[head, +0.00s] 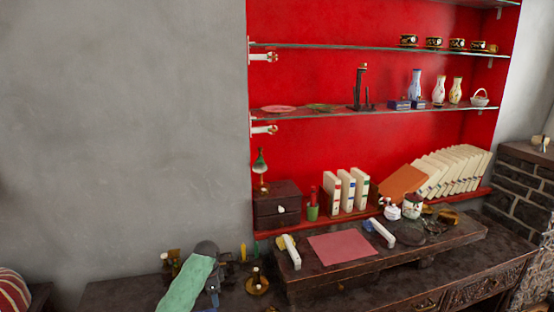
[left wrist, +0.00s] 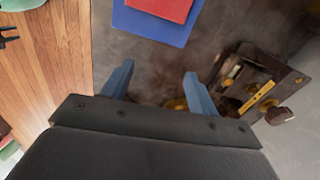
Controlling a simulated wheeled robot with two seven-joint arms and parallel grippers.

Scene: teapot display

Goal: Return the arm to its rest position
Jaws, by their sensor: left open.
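My left arm comes in at the bottom left of the head view, over the left end of the dark desk (head: 120,294). Its dark wrist and gripper (head: 209,262) are at the end of the green link, and the fingertips are hard to make out there. In the left wrist view the two blue fingers of my left gripper (left wrist: 159,80) stand wide apart, with nothing between them. A red and blue flat item (left wrist: 158,24) lies beyond the fingers. My right gripper is in neither view.
A brass candlestick (head: 257,283) stands on the desk close right of my left arm. A raised platform with a pink mat (head: 342,246) is farther right. Above are glass shelves (head: 330,112) with vases and cups. The grey wall (head: 120,120) at left is bare.

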